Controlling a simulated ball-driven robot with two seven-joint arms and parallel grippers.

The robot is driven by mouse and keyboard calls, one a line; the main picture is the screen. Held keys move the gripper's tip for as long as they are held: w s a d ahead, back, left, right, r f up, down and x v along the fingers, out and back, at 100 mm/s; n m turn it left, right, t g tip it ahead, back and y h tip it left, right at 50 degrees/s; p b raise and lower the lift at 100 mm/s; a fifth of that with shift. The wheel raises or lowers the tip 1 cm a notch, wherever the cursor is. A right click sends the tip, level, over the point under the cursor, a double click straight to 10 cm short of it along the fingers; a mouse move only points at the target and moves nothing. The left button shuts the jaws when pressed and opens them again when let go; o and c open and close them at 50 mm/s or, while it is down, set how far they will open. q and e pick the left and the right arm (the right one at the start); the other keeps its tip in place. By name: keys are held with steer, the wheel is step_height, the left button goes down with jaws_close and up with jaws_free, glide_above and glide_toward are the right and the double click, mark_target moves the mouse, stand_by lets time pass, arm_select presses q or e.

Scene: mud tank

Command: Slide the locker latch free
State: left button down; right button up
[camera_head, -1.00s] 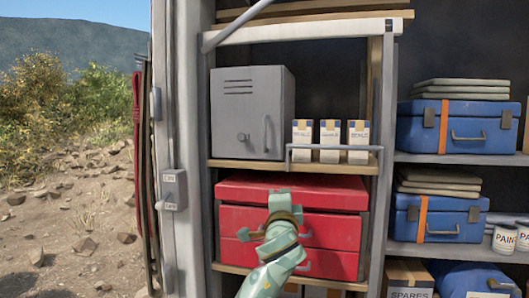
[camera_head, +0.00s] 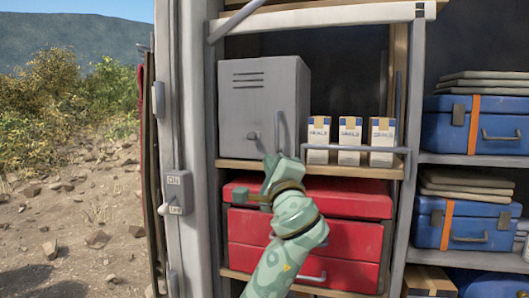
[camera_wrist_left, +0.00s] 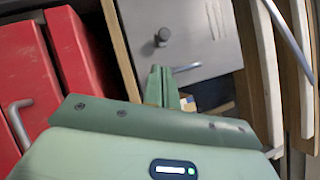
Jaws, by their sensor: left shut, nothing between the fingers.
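The grey locker (camera_head: 245,105) stands on the upper shelf with its door closed. Its door has vent slots, a small latch knob (camera_head: 253,136) and an upright bar handle (camera_head: 281,130). My left gripper (camera_head: 271,161) is in front of the locker's lower edge, just below the handle, with its fingers shut and empty. In the left wrist view the shut fingers (camera_wrist_left: 161,75) point toward the locker door (camera_wrist_left: 205,30). The latch knob (camera_wrist_left: 162,37) lies ahead of them, and the handle (camera_wrist_left: 187,68) is beside the tips. Contact cannot be told. My right gripper is out of view.
A red drawer chest (camera_head: 345,238) sits beneath the shelf (camera_head: 235,165). Small cartons (camera_head: 350,140) stand right of the locker behind a rail (camera_head: 350,149). Blue cases (camera_head: 480,125) fill the right shelves. A grey post (camera_head: 193,110) borders the left.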

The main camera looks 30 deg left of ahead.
mark_target(261, 144)
arm_select(q)
steer(key=p+x, duration=0.2)
steer(key=x, duration=0.2)
steer(key=p+x, duration=0.2)
steer(key=x, duration=0.3)
steer(key=shift+s+a+r, duration=0.1)
steer(key=shift+s+r, duration=0.05)
steer(key=shift+r, duration=0.1)
